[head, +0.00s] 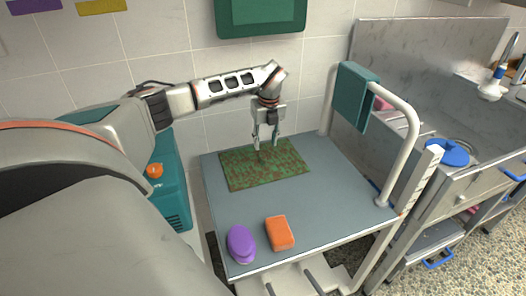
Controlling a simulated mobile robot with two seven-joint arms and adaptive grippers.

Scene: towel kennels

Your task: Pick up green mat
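The green mat (240,174), mottled with brown, lies flat on the grey top of a cart (330,193), near its back left. My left gripper (266,146) points down over the mat's back edge, right of the mat's middle. Its two fingers are apart with nothing between them. The fingertips look close to the mat; I cannot tell whether they touch it. My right gripper is not in the head view.
A purple object (241,244) and an orange block (280,233) sit at the cart's front edge. A white rail (405,150) with a teal towel (355,97) rises on the right. A steel sink unit (480,190) stands beyond. The cart's middle is clear.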

